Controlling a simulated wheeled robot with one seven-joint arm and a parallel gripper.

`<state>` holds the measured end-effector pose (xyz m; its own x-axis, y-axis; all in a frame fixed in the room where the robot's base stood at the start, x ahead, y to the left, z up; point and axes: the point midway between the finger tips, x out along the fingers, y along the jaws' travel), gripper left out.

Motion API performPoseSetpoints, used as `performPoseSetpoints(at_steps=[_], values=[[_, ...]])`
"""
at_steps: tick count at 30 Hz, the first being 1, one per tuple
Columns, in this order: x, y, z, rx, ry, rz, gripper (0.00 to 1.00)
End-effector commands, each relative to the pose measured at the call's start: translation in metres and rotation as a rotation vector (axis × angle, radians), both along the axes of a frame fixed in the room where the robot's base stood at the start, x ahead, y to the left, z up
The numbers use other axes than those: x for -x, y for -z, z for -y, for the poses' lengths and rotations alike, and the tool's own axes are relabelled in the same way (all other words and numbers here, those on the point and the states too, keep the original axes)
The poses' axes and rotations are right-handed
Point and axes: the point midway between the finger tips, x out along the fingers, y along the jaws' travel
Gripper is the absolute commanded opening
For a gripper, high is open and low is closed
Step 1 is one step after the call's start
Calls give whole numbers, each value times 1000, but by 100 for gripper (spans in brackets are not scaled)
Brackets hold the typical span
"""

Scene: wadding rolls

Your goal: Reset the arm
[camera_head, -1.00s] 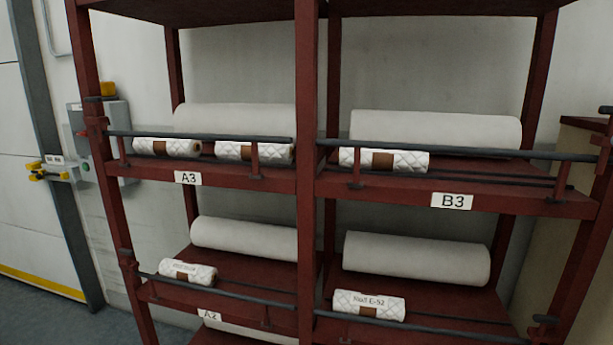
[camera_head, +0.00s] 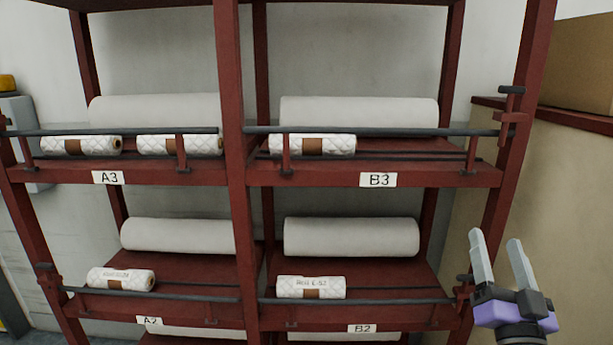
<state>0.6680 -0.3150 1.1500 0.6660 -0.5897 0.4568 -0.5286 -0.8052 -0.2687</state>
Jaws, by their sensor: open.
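My gripper (camera_head: 498,243) shows at the lower right, in front of the beige surface beside the rack. Its two grey fingers point up and stand apart, with nothing between them. The dark red rack (camera_head: 236,215) stands to its left. Small quilted rolls with brown bands lie at the front of the shelves: two on A3 (camera_head: 108,178), one on B3 (camera_head: 378,180), one on A2 (camera_head: 149,321) and one on B2 (camera_head: 362,328). My gripper is apart from all of them.
Large plain white rolls lie behind the small ones, such as the one on B3 (camera_head: 360,113). Dark rails (camera_head: 370,132) run along the shelf fronts. A brown box (camera_head: 580,62) sits at the upper right. A grey wall box (camera_head: 20,125) is at the left edge.

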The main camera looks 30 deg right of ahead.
Motion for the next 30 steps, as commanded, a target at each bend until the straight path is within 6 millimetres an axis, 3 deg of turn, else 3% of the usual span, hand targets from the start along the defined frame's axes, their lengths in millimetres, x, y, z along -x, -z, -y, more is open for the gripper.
performPoseSetpoints(at_steps=[1, 6, 11, 18, 24, 30], values=[[1, 20, -21, -19, -17, -27, 61], [14, 69, -82, -45, -66, -119, 61], [35, 109, -140, -51, -134, -225, 61], [82, 156, -219, -30, -279, -415, 61], [135, 189, -272, 2, -434, -603, 61], [184, 217, -302, 17, -578, -769, 61]])
